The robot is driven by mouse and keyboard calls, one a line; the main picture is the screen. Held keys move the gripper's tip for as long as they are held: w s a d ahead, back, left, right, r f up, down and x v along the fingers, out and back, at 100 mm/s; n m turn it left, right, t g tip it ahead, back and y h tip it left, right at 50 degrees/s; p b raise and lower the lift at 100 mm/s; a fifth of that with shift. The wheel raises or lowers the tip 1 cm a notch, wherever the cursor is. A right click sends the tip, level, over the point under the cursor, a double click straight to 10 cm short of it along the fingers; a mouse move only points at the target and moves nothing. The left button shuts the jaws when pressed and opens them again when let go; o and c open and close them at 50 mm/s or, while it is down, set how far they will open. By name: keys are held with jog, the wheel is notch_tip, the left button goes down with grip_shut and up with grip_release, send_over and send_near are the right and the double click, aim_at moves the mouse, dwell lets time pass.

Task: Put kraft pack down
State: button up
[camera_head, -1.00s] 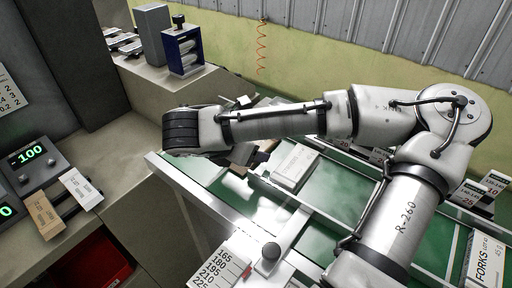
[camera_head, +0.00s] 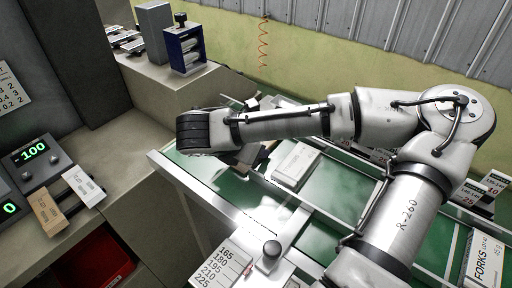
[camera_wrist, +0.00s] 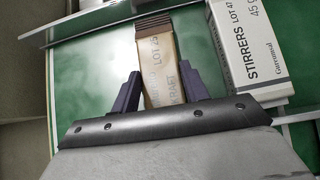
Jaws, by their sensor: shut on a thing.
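The kraft pack (camera_wrist: 158,75) is a narrow brown pack marked KRAFT, with dark ridged sticks showing at its far end. In the wrist view my gripper (camera_wrist: 160,88) has its two dark fingers shut on the pack's sides. The pack is over the green surface (camera_wrist: 100,65), left of a white STIRRERS box (camera_wrist: 248,45). I cannot tell whether it touches that surface. In the head view my arm's end hides most of the gripper and pack, above the green belt area.
The STIRRERS box (camera_head: 295,165) lies close to the right of my gripper. A metal rail (camera_head: 205,205) edges the green surface. Other packs lie by the display at left.

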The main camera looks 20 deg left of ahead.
notch_tip(320, 180, up, 20)
jog(key=b, duration=0.1)
dwell(0.5)
